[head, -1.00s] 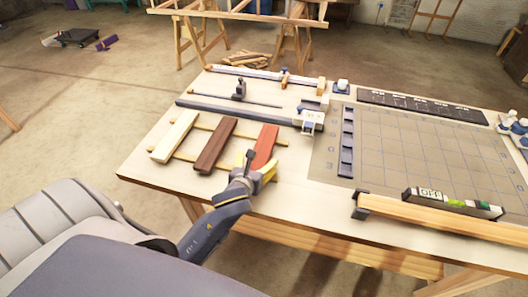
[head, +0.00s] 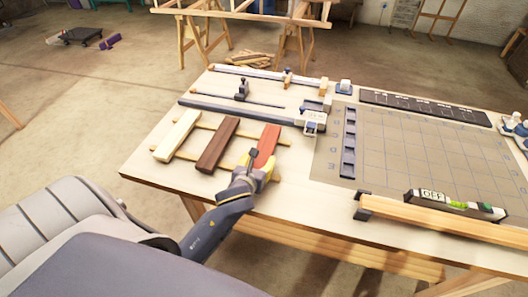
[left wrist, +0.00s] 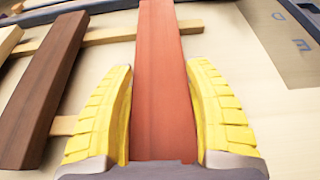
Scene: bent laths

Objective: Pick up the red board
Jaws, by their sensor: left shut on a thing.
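The red board (head: 265,144) lies across two light wooden strips at the right end of a row of boards. In the left wrist view the red board (left wrist: 163,75) runs straight up between two yellow ribbed fingers. My left gripper (head: 256,168) is shut on the near end of the red board. In the left wrist view my left gripper (left wrist: 163,115) has a finger against each long side of it. The board's near end is hidden by the gripper. My right gripper is not in view.
A dark brown board (head: 217,145) and a pale board (head: 176,135) lie left of the red one on the same strips (head: 190,157). A long grey bar (head: 235,113) lies behind. A gridded mat (head: 400,150) and a wooden rail (head: 430,218) are to the right.

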